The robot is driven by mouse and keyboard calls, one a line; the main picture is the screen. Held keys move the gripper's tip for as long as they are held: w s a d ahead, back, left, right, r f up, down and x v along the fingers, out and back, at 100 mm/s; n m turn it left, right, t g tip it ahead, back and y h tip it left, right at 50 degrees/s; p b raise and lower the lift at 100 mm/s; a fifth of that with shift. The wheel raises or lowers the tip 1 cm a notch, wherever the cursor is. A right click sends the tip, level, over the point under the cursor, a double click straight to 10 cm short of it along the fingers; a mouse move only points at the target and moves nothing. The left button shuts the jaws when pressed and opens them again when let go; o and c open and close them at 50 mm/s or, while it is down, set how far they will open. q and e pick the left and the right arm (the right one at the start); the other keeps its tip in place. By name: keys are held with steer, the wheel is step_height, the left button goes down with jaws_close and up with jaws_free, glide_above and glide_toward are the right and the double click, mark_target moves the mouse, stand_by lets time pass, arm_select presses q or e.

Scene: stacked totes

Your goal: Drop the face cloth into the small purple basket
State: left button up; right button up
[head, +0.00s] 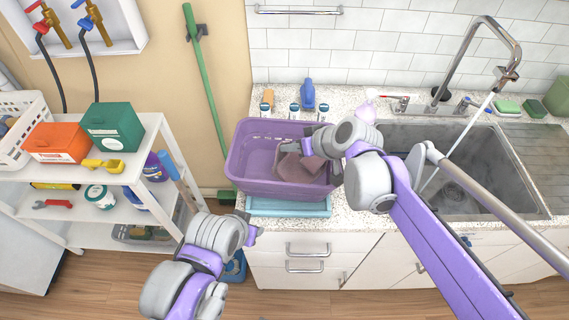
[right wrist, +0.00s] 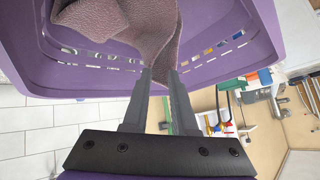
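The purple basket (head: 252,172) stands on the counter left of the sink, on top of a light blue tote (head: 288,208). The face cloth (head: 298,168) is mauve-brown and hangs crumpled within the basket's outline. My right gripper (head: 284,147) is over the basket opening. In the right wrist view my right gripper (right wrist: 161,75) has its fingertips pinched on the cloth (right wrist: 150,30), with the basket wall (right wrist: 270,25) around it. Whether the cloth touches the basket floor is unclear. My left gripper (head: 252,235) is low in front of the counter, away from the basket; its fingers are hard to make out.
The sink (head: 465,190) with its tall faucet (head: 480,30) is right of the basket. Small bottles and a blue container (head: 307,94) stand behind the basket. A white shelf (head: 150,135) with boxes is at left. A green-handled broom (head: 203,90) leans against the wall.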

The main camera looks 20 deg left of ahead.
steer(key=o, duration=1.1)
arm_select(q)
steer(key=shift+r, duration=0.1)
arm_select(e)
steer(key=shift+r, duration=0.1)
arm_select(q)
steer(key=w+r+p, duration=0.3)
steer(key=r+p, duration=0.1)
steer(key=r, duration=0.2)
steer(key=shift+t, duration=0.3)
arm_select(e)
steer(key=r+h, duration=0.1)
steer(key=d+r+g+h, duration=0.1)
steer(key=r, duration=0.1)
steer(key=s+d+r+g+h, duration=0.1)
steer(key=r+h, duration=0.1)
steer(key=shift+d+r, duration=0.1)
steer(key=shift+r, duration=0.1)
steer(key=shift+s, duration=0.2)
arm_select(q)
steer(key=shift+r, duration=0.1)
arm_select(e)
steer(key=v, duration=1)
steer(key=shift+d+r, duration=0.15)
steer(key=shift+r, duration=0.25)
